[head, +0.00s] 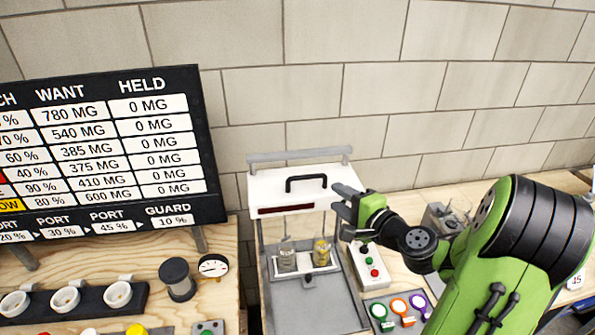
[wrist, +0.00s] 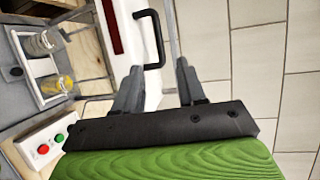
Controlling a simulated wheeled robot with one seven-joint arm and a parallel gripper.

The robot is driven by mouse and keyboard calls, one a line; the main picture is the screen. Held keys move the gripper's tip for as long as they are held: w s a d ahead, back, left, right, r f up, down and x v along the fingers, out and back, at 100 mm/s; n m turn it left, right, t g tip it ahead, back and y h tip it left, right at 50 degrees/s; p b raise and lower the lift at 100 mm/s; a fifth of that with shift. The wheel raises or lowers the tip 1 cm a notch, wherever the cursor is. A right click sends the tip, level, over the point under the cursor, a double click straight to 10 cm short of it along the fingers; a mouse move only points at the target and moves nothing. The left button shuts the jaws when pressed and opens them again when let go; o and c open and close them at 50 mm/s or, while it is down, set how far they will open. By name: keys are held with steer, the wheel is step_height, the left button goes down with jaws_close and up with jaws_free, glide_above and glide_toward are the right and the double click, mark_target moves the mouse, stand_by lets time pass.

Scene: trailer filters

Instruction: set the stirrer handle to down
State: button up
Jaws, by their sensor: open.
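A black bar handle (head: 306,180) is fixed to a white front panel (head: 270,196) on a frame with a grey base. I take it for the stirrer handle; no label shows. The panel sits high, above two jars. My gripper (head: 340,200) is just right of the panel, open and empty. In the wrist view the handle (wrist: 152,38) lies just ahead of my open gripper (wrist: 160,72), roughly in line with the gap between the fingers. It appears apart from them; the exact distance is unclear.
Two jars, one clear (head: 286,257) and one yellowish (head: 321,252), stand on a white tray under the panel. A button box (head: 371,265) stands right of the frame. A sign board (head: 110,150) stands left. A tiled wall (head: 380,100) is behind.

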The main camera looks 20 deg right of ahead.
mark_target(307, 178)
steer(key=p+x, duration=0.3)
steer(key=x, duration=1.1)
steer(key=shift+w+a+f+p, duration=0.15)
steer(key=shift+w+f+p, duration=0.05)
steer(key=shift+w+p, duration=0.1)
steer(key=shift+s, duration=0.1)
jaws_close()
